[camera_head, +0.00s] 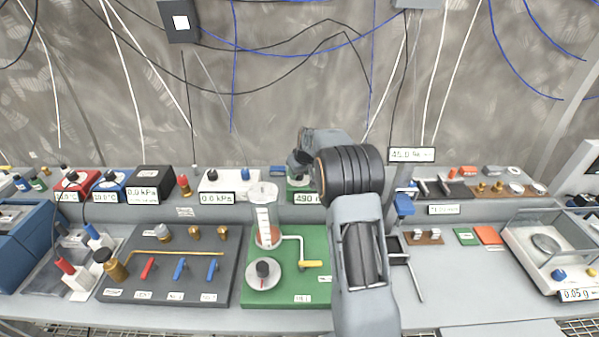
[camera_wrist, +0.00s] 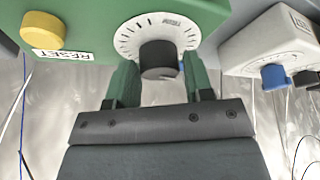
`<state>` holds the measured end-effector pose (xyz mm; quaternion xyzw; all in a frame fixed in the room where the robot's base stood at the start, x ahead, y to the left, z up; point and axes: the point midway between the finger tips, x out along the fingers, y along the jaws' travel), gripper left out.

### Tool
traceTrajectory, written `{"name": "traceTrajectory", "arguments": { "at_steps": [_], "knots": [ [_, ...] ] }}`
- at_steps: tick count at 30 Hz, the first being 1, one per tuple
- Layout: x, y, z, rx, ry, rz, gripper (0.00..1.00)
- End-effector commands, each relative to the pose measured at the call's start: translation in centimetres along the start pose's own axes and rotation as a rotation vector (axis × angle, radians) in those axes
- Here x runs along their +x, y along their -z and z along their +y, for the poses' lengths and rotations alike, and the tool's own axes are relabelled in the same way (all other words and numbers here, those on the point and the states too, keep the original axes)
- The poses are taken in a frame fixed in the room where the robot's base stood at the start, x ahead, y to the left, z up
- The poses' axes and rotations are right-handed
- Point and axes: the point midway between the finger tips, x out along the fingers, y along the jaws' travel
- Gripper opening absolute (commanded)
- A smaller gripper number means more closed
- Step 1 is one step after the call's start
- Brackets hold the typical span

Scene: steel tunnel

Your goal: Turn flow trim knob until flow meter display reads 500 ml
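The flow meter is a green box (camera_head: 299,183) at the back of the bench, partly hidden behind my arm in the head view. Its display (camera_head: 307,199) reads 490, with the unit covered. In the wrist view the flow trim knob (camera_wrist: 158,58) is a dark cylinder on a white ticked dial (camera_wrist: 133,36) on the green housing (camera_wrist: 95,12). My gripper (camera_wrist: 158,68) has one green finger on each side of the knob, very close to it. Whether both fingers touch it cannot be told. In the head view my gripper (camera_head: 300,160) is mostly hidden.
A yellow button (camera_wrist: 42,31) with a RESET label (camera_wrist: 62,55) is beside the dial. A white box with a blue knob (camera_wrist: 275,76) is close on the right. In the head view a glass cylinder (camera_head: 264,215) stands on a green board in front of the meter.

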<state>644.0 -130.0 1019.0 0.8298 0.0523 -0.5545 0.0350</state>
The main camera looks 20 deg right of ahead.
Motion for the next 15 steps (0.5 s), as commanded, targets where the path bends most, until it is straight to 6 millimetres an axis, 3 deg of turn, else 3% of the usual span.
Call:
{"name": "traceTrajectory", "arguments": {
  "at_steps": [9, 15],
  "knots": [
    [-0.02, 0.00, 0.00, 0.000, 0.000, 0.000, 0.17],
    [-0.02, -0.01, -0.02, 0.016, -0.006, 0.000, 0.15]
  ]
}}
